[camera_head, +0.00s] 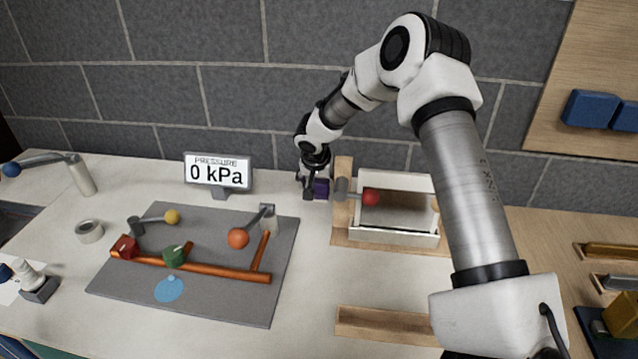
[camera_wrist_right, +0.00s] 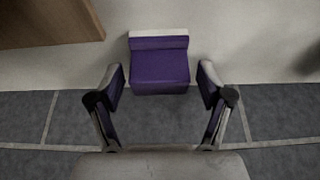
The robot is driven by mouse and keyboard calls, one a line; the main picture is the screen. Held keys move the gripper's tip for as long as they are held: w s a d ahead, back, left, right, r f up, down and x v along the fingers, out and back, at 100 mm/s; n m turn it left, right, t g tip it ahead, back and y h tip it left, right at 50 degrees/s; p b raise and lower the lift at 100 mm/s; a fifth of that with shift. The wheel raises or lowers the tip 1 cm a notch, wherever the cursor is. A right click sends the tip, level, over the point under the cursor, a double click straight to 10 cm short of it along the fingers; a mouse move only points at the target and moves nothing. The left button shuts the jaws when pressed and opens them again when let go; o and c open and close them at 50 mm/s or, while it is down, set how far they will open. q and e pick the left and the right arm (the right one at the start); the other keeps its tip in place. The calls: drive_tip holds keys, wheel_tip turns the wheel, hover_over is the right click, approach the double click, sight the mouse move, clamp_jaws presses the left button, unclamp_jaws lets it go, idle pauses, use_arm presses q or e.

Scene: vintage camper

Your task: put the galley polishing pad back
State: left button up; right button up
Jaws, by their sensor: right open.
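A purple block with a pale edge, which looks like the polishing pad (camera_wrist_right: 159,66), sits on the pale counter near the grey wall. In the head view the purple pad (camera_head: 321,188) shows just left of the wooden upright of the white box. My right gripper (camera_head: 312,190) is at the pad, pointing down. In the right wrist view my right gripper (camera_wrist_right: 161,88) is open, with one finger on each side of the pad and visible gaps between them. My left gripper is not in view.
A white open box (camera_head: 397,238) with a red-knobbed lever stands right of the gripper. A pressure sign (camera_head: 218,172) stands to the left. A grey board (camera_head: 215,303) carries copper pipes and valves. An empty wooden tray (camera_head: 388,327) lies at the front.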

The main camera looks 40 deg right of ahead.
drive_tip(key=b+v, duration=0.1)
drive_tip(key=v, duration=1.1)
drive_tip(key=shift+b, duration=0.35)
